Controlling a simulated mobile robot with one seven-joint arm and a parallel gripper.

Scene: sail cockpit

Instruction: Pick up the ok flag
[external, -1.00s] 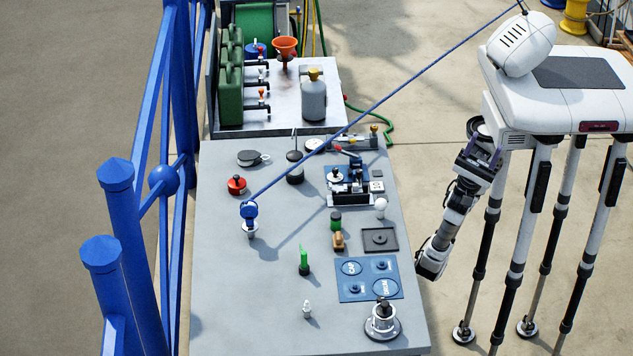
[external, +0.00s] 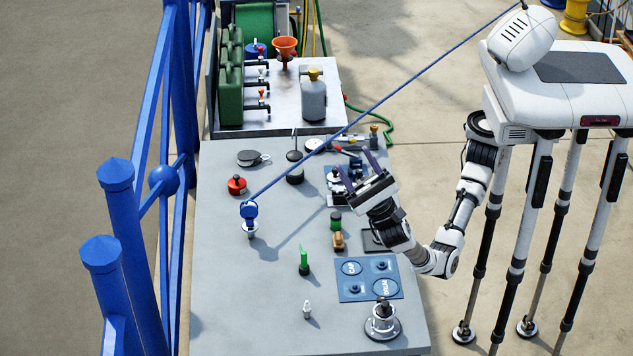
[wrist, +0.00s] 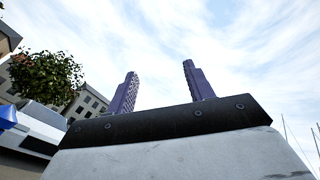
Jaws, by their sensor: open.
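A small upright green flag-like piece on a dark base (external: 304,260) stands on the grey table, left of the blue mat; it may be the ok flag, but I cannot read any marking on it. My gripper (external: 356,169) is over the right part of the table, above and to the right of the green piece and well apart from it. Its two purple fingers are spread and empty. In the wrist view my gripper (wrist: 160,75) points up at the sky, with nothing between the fingers and no flag in sight.
The grey table (external: 225,300) holds a blue mat (external: 345,293), a green-topped bottle (external: 336,221), a small white piece (external: 307,309) and a silver fitting (external: 382,322). A blue rope (external: 390,95) slants down to a blue fitting (external: 249,212). Blue railing (external: 117,240) stands at left.

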